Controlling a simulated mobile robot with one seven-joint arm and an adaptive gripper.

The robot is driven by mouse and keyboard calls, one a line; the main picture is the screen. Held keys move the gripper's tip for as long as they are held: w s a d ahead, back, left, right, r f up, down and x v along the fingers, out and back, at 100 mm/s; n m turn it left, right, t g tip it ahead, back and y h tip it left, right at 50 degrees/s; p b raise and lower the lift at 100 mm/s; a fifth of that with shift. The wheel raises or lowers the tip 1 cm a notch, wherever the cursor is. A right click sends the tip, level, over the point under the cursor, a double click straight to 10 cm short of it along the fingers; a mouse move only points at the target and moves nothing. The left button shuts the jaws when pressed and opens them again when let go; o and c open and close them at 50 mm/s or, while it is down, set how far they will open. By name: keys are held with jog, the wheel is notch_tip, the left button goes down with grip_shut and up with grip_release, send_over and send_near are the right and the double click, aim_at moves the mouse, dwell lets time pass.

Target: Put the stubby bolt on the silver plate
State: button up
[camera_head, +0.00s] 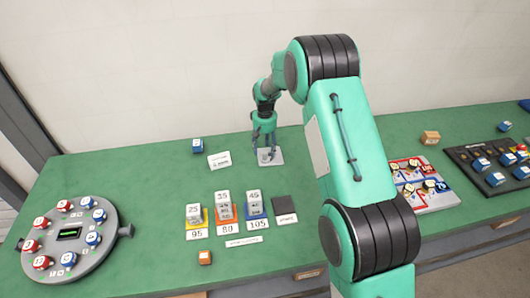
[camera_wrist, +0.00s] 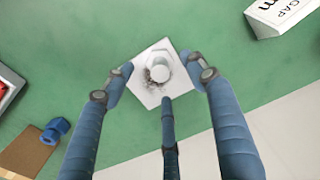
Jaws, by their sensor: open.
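A pale grey stubby bolt (camera_wrist: 166,71) with a hex flange stands on the silver plate (camera_wrist: 150,99) in the wrist view, with dark marks beside it. The plate (camera_head: 279,160) shows in the head view near the back of the green bench. My gripper (camera_wrist: 160,74) is open. Its three fingers spread around the bolt, with visible gaps to it. In the head view my gripper (camera_head: 265,146) points down over the plate, and its fingers hide much of the bolt. I cannot tell how high the fingertips are above the plate.
A white sign (camera_head: 219,161) and a blue block (camera_head: 197,146) stand left of the plate. Weights on coloured pads (camera_head: 224,212) are in front. A round dial fixture (camera_head: 67,236) is at left; trays (camera_head: 418,186) are at right. A blue piece (camera_wrist: 54,131) shows in the wrist view.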

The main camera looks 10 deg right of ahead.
aim_at(265, 152)
notch_tip(265, 152, up, 8)
jog(key=p, duration=0.1)
dwell(0.9)
jog(key=s+d+r+t, duration=0.1)
jog(key=s+r, duration=1)
jog(key=r, duration=0.2)
jog(key=s+d+r+t, duration=0.1)
jog(key=s+r+t, duration=0.1)
jog(key=s+r, duration=1)
jog(key=s+d+r+t, duration=0.1)
jog(key=s+r, duration=0.1)
jog(key=s, duration=1.3)
jog(key=s+d+r+m+t, duration=0.1)
jog(key=s+r, duration=0.1)
jog(key=s, duration=1.2)
jog(key=shift+s+m+t, duration=0.3)
jog(key=shift+s, duration=0.05)
